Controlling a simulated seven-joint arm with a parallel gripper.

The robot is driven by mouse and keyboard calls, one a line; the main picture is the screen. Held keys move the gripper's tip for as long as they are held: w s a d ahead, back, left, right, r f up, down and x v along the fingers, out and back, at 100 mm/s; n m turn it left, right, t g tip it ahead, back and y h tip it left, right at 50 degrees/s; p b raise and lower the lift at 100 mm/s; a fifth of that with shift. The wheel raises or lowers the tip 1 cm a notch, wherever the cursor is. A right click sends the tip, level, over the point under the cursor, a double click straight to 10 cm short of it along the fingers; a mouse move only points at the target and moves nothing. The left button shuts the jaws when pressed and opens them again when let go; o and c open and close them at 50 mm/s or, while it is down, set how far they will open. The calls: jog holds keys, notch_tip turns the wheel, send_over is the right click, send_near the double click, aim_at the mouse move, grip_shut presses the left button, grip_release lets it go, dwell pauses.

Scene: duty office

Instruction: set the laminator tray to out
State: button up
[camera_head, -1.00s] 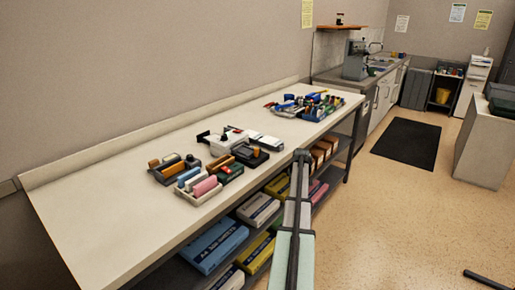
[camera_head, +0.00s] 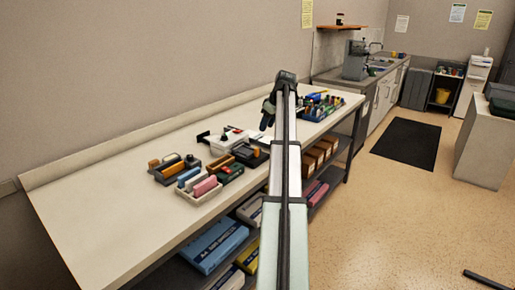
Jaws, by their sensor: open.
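A small white machine (camera_head: 224,139) with dark parts stands mid-bench among other office items. It looks like the laminator, but it is too small to be sure. A dark piece (camera_head: 203,136) sticks out at its left side; whether this is the tray, and its setting, I cannot tell. My gripper (camera_head: 266,118) is above the bench, right of and higher in the picture than the white machine. It hangs downward, open and apart from the machine. My arm hides part of the bench to the right of the machine.
Colourful block-like items in a holder (camera_head: 199,186) stand in front of the machine. A blue tray of small items (camera_head: 318,107) stands at the bench's far end. Boxes (camera_head: 213,245) fill the shelf below. The bench's left part (camera_head: 100,205) is clear.

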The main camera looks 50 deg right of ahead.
jog(key=x, duration=1.3)
jog(key=shift+f, duration=0.3)
jog(key=shift+c, duration=0.3)
grip_shut()
